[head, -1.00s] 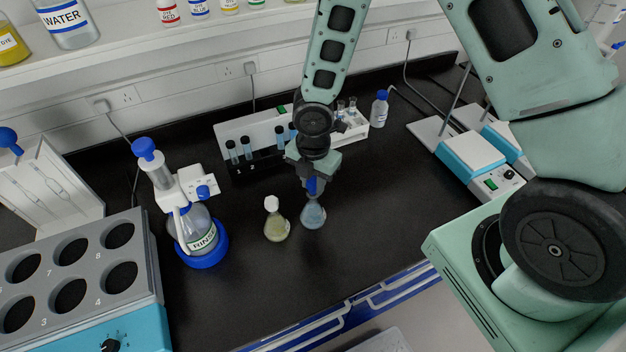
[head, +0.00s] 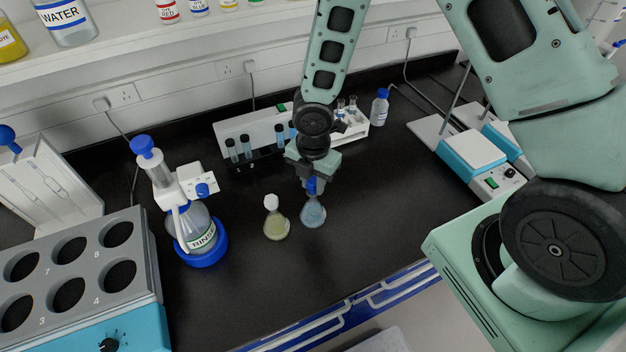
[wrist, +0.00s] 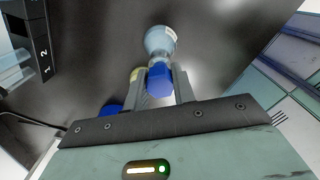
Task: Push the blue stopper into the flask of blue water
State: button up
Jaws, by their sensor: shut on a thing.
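In the wrist view the blue stopper (wrist: 160,78) sits between the fingers of my gripper (wrist: 162,84), in line with the neck of the flask (wrist: 160,42). The stopper is at the flask mouth. I cannot tell how deep it sits, because the stopper and fingers hide the mouth.
A flask of yellowish liquid with a white stopper (head: 276,225) stands close on the left. A tube rack (head: 255,128) stands behind my gripper, and hotplates (head: 470,150) are at the right. The bench in front is clear.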

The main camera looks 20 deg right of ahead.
jog(key=shift+f+b, duration=0.35)
jog(key=shift+f, duration=0.15)
jog(key=o, duration=1)
notch_tip(320, 180, up, 18)
jog(key=shift+f+p, duration=0.2)
jog(key=shift+p, duration=0.15)
jog(key=s+a+f+m+b, duration=0.1)
jog(key=s+a+m+b, duration=0.2)
jog(key=s+m+b, duration=0.2)
jog(key=s+a+f+m+b, duration=0.2)
jog(key=s+m+b, duration=0.3)
jog(key=s+m, duration=0.7)
jog(key=s+a, duration=0.1)
jog(key=s, duration=0.2)
jog(key=shift+a+y+b, duration=0.2)
jog(key=shift+y+b, duration=0.1)
